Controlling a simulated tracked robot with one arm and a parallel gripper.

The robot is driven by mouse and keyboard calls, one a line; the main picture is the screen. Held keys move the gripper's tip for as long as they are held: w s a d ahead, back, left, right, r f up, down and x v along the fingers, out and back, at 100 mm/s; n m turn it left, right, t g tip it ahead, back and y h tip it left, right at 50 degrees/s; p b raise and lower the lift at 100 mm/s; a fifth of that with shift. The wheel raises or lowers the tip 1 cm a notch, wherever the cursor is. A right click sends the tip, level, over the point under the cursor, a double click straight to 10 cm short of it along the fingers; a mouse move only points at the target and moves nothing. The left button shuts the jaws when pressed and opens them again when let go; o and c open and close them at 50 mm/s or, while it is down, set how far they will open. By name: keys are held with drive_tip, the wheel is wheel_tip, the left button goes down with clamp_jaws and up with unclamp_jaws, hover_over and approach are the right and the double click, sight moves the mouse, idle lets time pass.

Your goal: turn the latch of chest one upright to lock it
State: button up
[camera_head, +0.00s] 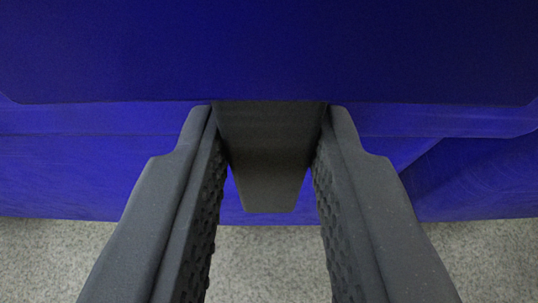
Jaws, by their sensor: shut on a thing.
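A dark grey latch (268,150) is in the middle of the camera view, against the blue chest (90,170). It is a block that narrows toward its lower end, and that end hangs down in the picture. My gripper (268,125) has one finger on each side of the latch, and both fingertips touch its upper sides. The gripper is shut on the latch. The fingertips reach close to the edge of the chest's upper part (268,50). Which chest this is cannot be told from this view.
The chest fills the upper part of the view across its full width. A darker recessed blue face (480,175) shows at the right. Grey speckled floor (50,260) lies below the chest and is clear where visible.

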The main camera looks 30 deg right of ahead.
drive_tip(key=shift+s+f, duration=0.1)
drive_tip(key=shift+f, duration=0.05)
drive_tip(key=o, duration=1)
drive_tip(key=p+v, duration=0.3)
drive_tip(key=v, duration=1)
drive_tip(key=shift+s+a, duration=0.2)
drive_tip(key=shift+a, duration=0.1)
